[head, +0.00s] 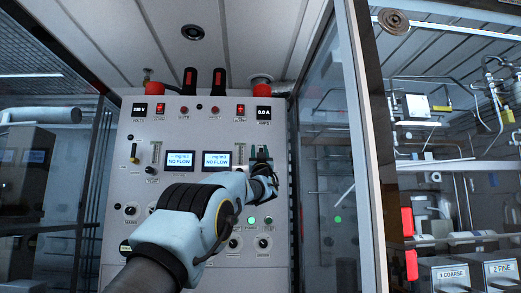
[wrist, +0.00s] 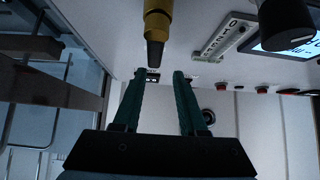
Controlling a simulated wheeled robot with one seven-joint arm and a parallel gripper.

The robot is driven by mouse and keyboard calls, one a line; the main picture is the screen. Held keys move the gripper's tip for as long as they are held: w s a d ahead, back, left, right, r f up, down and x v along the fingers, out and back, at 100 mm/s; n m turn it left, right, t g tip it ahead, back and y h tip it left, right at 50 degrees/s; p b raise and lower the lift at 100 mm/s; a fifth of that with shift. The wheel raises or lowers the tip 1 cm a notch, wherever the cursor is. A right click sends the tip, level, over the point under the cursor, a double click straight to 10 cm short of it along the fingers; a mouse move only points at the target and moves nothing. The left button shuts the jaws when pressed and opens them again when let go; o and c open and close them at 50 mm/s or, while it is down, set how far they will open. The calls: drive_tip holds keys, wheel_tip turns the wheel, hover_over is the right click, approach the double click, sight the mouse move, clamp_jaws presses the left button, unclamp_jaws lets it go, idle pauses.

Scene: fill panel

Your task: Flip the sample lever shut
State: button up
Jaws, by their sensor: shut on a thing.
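In the wrist view a lever (wrist: 157,22) with a yellow body and a dark end comes down from the top edge to between my fingertips. I take it as the sample lever; no label on it is readable. My gripper (wrist: 159,76) has two teal fingers, a gap apart, closed on this lever near its dark end; the exact contact is hard to see. In the head view my gripper (head: 259,153) is at the right side of the grey panel (head: 190,245), right of the displays, and hides the lever there.
Two screens (head: 181,161) read NO FLOW. A glass door frame (head: 352,150) stands close on the right. My arm covers the panel's lower middle.

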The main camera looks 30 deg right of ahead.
drive_tip(key=shift+o, duration=1.1)
drive_tip(key=shift+r, duration=0.1)
drive_tip(key=shift+s, duration=0.1)
drive_tip(key=s+a+r+b+v, duration=0.1)
drive_tip(key=b+v, duration=0.9)
drive_tip(key=v, duration=0.2)
drive_tip(key=shift+s+a, duration=0.15)
drive_tip(key=shift+s, duration=0.15)
drive_tip(key=shift+w+f, duration=0.1)
drive_tip(key=shift+f, duration=0.1)
